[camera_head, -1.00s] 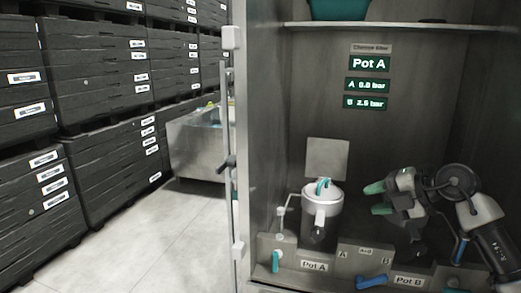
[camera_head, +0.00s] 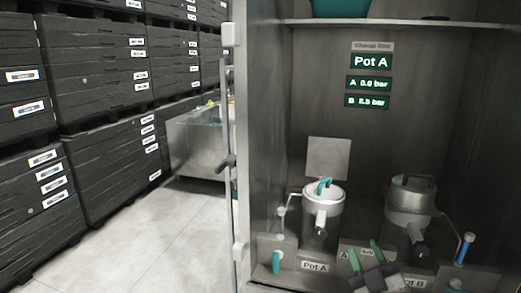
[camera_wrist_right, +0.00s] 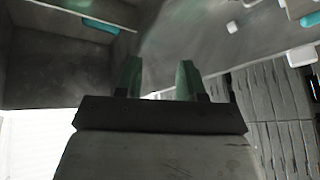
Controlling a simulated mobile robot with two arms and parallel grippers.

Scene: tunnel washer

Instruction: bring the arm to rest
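My right gripper (camera_head: 366,258) is low at the bottom edge of the head view, in front of the labels between Pot A and Pot B. Its two green fingers point up and stand apart with nothing between them. The right wrist view also shows the open, empty fingers (camera_wrist_right: 161,80). Most of my right arm is below the head view. Pot A (camera_head: 322,215) is a white-topped pot with a teal handle on its lid. Pot B (camera_head: 410,212) is grey with a dark lid handle. My left gripper is not in view.
The steel cabinet has a side wall (camera_head: 263,150) on the left and a shelf (camera_head: 400,27) above. A display (camera_head: 371,62) reads Pot A, with A and B pressures. A teal valve handle (camera_head: 276,262) and a blue one (camera_head: 464,250) flank the pots. Black crates (camera_head: 95,80) stand left; the floor (camera_head: 150,235) is clear.

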